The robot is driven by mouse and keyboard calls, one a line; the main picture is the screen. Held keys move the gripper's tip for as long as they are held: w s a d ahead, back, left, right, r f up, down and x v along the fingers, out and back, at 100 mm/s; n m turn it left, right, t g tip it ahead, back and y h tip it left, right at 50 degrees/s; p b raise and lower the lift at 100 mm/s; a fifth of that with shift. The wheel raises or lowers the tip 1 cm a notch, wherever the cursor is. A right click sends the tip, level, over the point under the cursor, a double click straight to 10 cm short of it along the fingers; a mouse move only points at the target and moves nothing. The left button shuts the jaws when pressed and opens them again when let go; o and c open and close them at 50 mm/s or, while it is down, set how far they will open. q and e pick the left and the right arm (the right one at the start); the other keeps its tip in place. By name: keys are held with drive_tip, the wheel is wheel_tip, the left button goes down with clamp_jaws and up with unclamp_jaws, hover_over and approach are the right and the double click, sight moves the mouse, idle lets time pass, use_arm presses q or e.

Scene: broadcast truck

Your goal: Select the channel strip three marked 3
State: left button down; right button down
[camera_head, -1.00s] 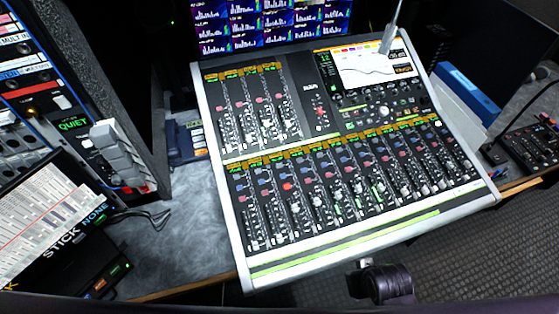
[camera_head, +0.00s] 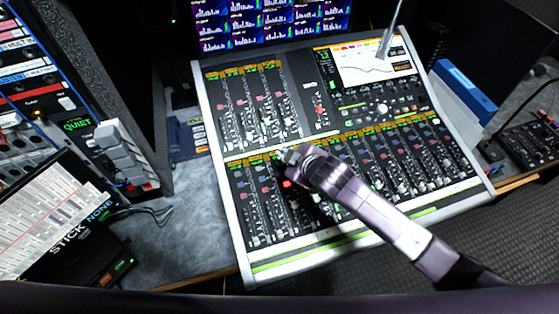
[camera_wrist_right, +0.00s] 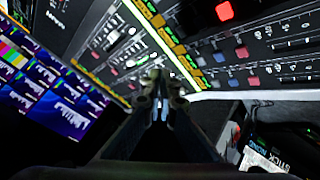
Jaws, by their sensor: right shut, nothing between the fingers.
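The mixing console (camera_head: 240,270) has a lower bank of several channel strips and a shorter upper bank at left. The number 3 is too small to read on any strip. Counting from the left of the lower bank, the third strip (camera_head: 287,184) carries a lit red button, partly beside my gripper. A lit red button also shows in the right wrist view (camera_wrist_right: 224,11). My right gripper (camera_head: 287,154) is shut and empty, over the top of the lower bank. In the wrist view its fingertips (camera_wrist_right: 163,92) point at the console near the green-lit row. My left gripper is not in view.
A tilted screen (camera_head: 365,65) with an upright grey stick stands at the console's back right. A blue binder (camera_head: 465,92) lies to the right. A rack (camera_head: 40,75) and black box (camera_head: 75,235) stand left. Grey desk surface (camera_head: 190,225) is free between them.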

drive_tip(key=shift+w+a+r+n, duration=0.2)
drive_tip(key=shift+w+r+n, duration=0.5)
drive_tip(key=shift+w, duration=0.25)
drive_tip(key=b, duration=0.8)
hover_over(281, 168)
wheel_tip(281, 168, down, 7)
drive_tip(key=shift+s+r, duration=0.1)
drive_tip(key=shift+s, duration=0.05)
drive_tip(key=shift+w+f+b, duration=0.2)
drive_tip(key=shift+f+b, duration=0.15)
drive_tip(key=shift+f, duration=0.6)
drive_tip(key=shift+f, duration=0.15)
drive_tip(key=shift+f, duration=0.25)
